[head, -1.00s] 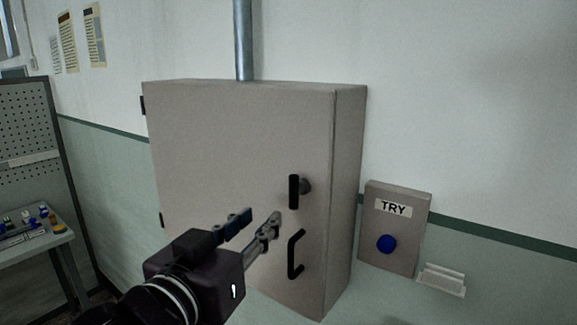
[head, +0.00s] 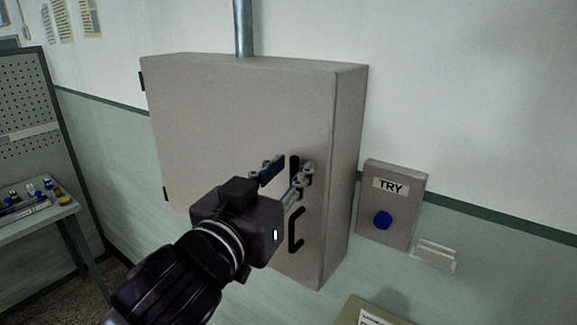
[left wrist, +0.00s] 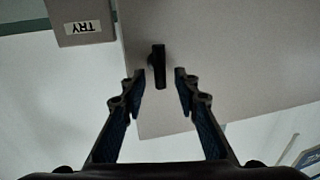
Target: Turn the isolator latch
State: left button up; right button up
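The isolator latch (head: 294,166) is a black upright handle on the door of the grey wall cabinet (head: 220,120). It also shows in the left wrist view (left wrist: 158,66), between and just beyond the fingertips. My left gripper (head: 287,171) is open in front of the latch, with one finger to either side of it in the picture; whether a finger touches it I cannot tell. In the left wrist view the left gripper (left wrist: 157,80) holds nothing between its fingers. The latch is partly covered by the fingers in the head view. My right gripper is not in view.
A black C-shaped pull handle (head: 295,230) is below the latch. A grey TRY box (head: 405,205) with a blue button (head: 382,220) and a small white ledge (head: 433,255) are to the right. A bench (head: 45,220) with small items stands at the left.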

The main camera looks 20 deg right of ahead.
pick_arm(q)
grip_shut()
